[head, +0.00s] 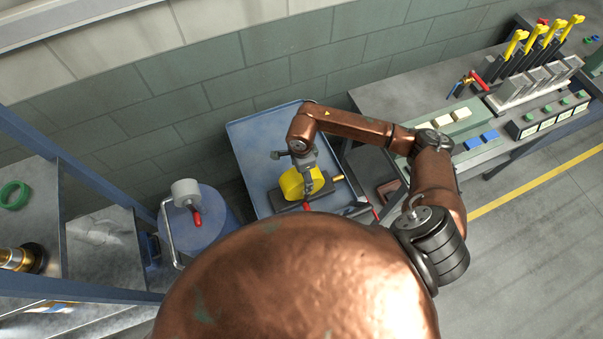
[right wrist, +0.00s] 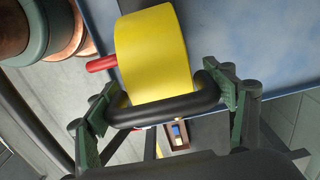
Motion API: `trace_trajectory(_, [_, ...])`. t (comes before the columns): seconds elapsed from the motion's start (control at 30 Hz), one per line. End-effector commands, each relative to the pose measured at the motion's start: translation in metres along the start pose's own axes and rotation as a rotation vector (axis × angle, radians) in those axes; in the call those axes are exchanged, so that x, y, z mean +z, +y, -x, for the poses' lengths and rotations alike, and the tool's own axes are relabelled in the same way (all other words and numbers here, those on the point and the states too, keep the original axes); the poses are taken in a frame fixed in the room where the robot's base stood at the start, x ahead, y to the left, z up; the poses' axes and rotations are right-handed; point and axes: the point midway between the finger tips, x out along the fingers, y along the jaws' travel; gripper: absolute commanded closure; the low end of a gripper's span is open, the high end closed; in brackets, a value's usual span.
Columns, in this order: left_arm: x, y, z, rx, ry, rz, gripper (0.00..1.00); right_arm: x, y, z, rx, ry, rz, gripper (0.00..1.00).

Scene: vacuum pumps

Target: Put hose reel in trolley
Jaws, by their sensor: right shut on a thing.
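The hose reel has a yellow drum (head: 292,184), a black carry handle and a red crank grip. My right gripper (head: 309,182) is shut on the black handle, which lies between the green finger pads in the right wrist view (right wrist: 163,104). The yellow drum fills the upper middle of that view (right wrist: 152,55). The trolley is a blue tray (head: 246,148) by the wall. The reel shows over the front part of its floor; I cannot tell whether it touches. My left gripper is not in view.
A dark block with a brass fitting (head: 337,178) shows beside the reel. A blue drum (head: 205,225) with a grey roll (head: 185,191) stands left of the trolley. A workbench (head: 375,95) is at the right. The tray's back half is clear.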

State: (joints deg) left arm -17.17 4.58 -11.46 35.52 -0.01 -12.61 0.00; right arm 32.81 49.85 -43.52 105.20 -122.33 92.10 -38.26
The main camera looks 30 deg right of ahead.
Motion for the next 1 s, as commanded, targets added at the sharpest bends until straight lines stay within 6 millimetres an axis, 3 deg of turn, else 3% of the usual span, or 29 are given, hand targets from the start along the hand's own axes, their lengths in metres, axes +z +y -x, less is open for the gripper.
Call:
trace_trajectory(0.5, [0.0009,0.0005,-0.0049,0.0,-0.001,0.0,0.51,0.0006,-0.001,-0.0032,-0.002,-0.002,0.0,0.81])
trace_trajectory(0.53, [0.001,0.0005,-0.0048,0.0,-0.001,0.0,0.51,0.0006,-0.0009,-0.0032,-0.002,-0.002,0.0,0.23])
trace_trajectory(0.8, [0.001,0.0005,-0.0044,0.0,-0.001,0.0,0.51,0.0002,-0.0003,-0.0036,-0.001,-0.001,0.0,0.04])
trace_trajectory(1.0, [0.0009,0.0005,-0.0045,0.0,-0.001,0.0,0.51,0.0001,0.0,-0.0042,0.0,0.0,0.0,0.03])
